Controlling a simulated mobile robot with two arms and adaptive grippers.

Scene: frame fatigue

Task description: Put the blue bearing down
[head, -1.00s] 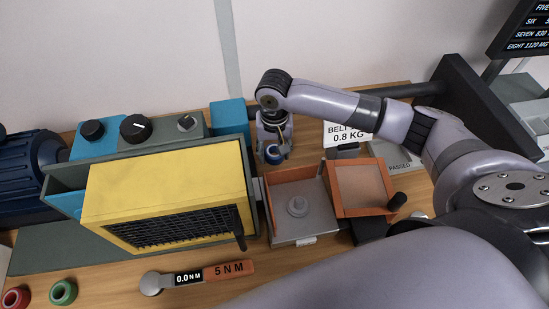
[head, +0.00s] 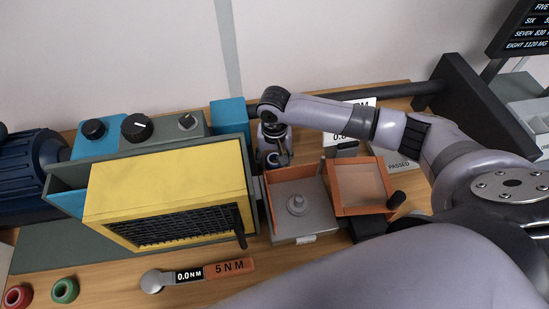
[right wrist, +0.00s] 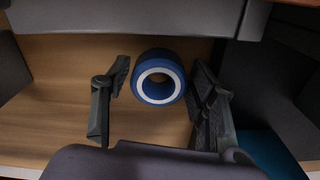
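The blue bearing (right wrist: 157,76), a blue ring with a white inner rim, stands on the wooden bench top in the right wrist view. My right gripper (right wrist: 158,100) is open around it, with one finger on each side and a narrow gap to each. In the head view the bearing (head: 281,159) shows partly, below my right gripper (head: 276,156), between the yellow machine and the orange-edged tray. My left gripper is in neither view.
The yellow guarded machine (head: 165,190) stands close on the left. The orange-edged tray (head: 300,238) with its open lid (head: 362,185) is just in front. A red ring (head: 17,297) and a green ring (head: 64,291) lie at the front left, near a torque wrench (head: 200,274).

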